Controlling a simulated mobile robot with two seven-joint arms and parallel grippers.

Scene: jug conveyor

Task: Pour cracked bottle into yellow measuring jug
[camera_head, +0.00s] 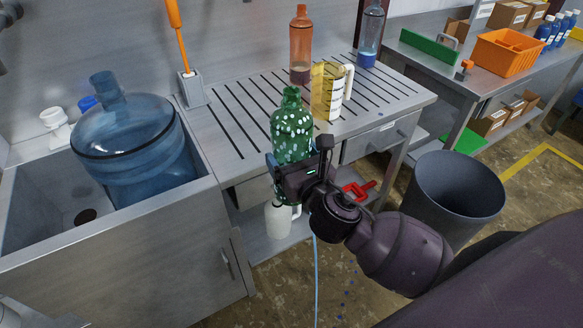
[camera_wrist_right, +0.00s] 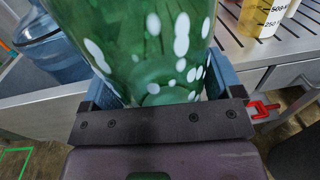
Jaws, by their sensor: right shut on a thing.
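My right gripper (camera_head: 293,184) is shut on a green bottle with white spots (camera_head: 291,128), low on its body. The bottle is upright in front of the drainboard's front edge. It fills the top of the right wrist view (camera_wrist_right: 150,45), between the fingers (camera_wrist_right: 158,95). I cannot make out a crack. A thin pale-blue line (camera_head: 316,275) runs down below the gripper, with blue spots on the floor. The yellow measuring jug (camera_head: 318,92) stands on the drainboard, just behind and right of the bottle; its scale also shows in the wrist view (camera_wrist_right: 263,18).
An orange bottle (camera_head: 300,48) and a blue-grey bottle (camera_head: 369,38) stand farther back on the slatted drainboard (camera_head: 232,130). A large blue water jug (camera_head: 135,140) sits in the sink at left. A grey bin (camera_head: 458,190) stands at right.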

